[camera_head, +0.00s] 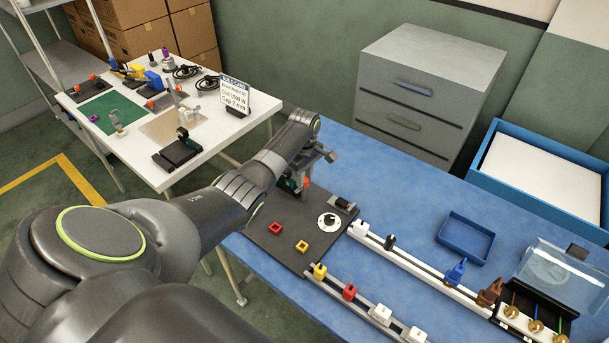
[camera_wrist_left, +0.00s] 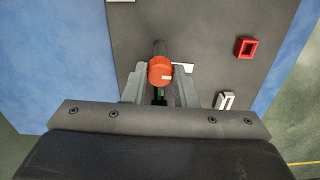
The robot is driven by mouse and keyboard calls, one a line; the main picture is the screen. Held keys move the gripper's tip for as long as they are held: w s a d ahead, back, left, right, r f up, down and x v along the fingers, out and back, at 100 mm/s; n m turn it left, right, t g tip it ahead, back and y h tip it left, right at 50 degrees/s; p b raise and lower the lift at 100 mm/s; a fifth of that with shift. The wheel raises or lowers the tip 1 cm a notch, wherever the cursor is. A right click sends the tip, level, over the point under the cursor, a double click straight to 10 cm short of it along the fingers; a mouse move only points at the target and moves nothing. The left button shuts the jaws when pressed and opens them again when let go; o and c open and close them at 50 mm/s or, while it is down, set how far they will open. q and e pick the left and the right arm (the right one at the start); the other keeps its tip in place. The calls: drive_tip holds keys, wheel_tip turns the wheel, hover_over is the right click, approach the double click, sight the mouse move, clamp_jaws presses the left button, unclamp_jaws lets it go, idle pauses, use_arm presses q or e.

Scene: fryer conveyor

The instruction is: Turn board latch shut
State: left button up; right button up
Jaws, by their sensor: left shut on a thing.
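My left gripper (camera_head: 312,168) reaches over the far left part of the dark grey board (camera_head: 287,240). In the left wrist view its two fingers (camera_wrist_left: 160,88) stand on either side of an orange-red latch knob (camera_wrist_left: 160,70) and are shut on it. A dark shaft shows above the knob and a bit of green shows below it. In the head view only a little of the orange knob (camera_head: 306,182) shows beside the gripper; the rest is hidden. My right gripper is not in view.
The board carries a red square frame (camera_head: 275,229), a yellow one (camera_head: 302,246) and a white dial (camera_head: 329,223). White rails (camera_head: 420,272) with colored parts run to the right. A blue tray (camera_head: 466,236) and a clear-lidded box (camera_head: 555,275) stand there. Blue tabletop is free behind the rails.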

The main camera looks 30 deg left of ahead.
use_arm(q)
drive_tip(key=m+p, duration=0.1)
drive_tip(key=m, duration=0.2)
drive_tip(key=shift+r+p, duration=0.2)
drive_tip(key=shift+p, duration=0.1)
drive_tip(key=m+p, duration=0.1)
drive_tip(key=m, duration=0.3)
drive_tip(key=shift+m, duration=0.4)
drive_tip(key=m+p, duration=0.1)
drive_tip(key=m, duration=0.3)
drive_tip(key=shift+f, duration=0.1)
drive_tip(key=shift+m, duration=2.7)
drive_tip(key=o, duration=1)
